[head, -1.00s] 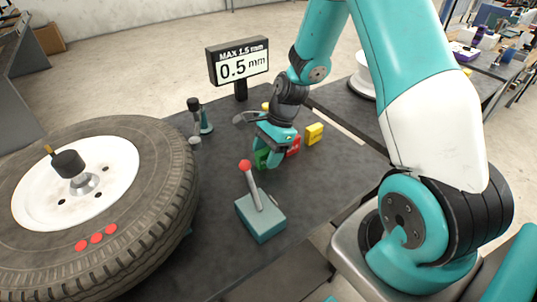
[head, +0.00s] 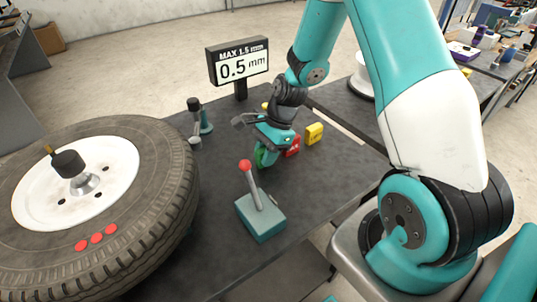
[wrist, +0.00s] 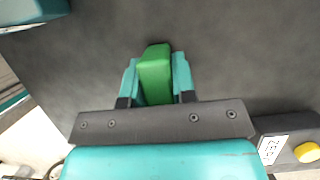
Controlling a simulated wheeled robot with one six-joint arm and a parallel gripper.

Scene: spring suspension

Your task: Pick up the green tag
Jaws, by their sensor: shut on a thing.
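The green tag (wrist: 155,72) is between the two fingers of my gripper (wrist: 156,80) in the wrist view, with a finger against each side. In the head view my gripper (head: 268,157) is over the dark table, and the green tag (head: 261,155) shows only partly behind its fingers. My gripper is shut on the tag. I cannot tell for sure whether the tag is clear of the table top.
A lever box (head: 261,215) with a red knob is in front. A large tyre (head: 160,200) fills the left. A display (head: 238,64) reads 0.5 mm.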

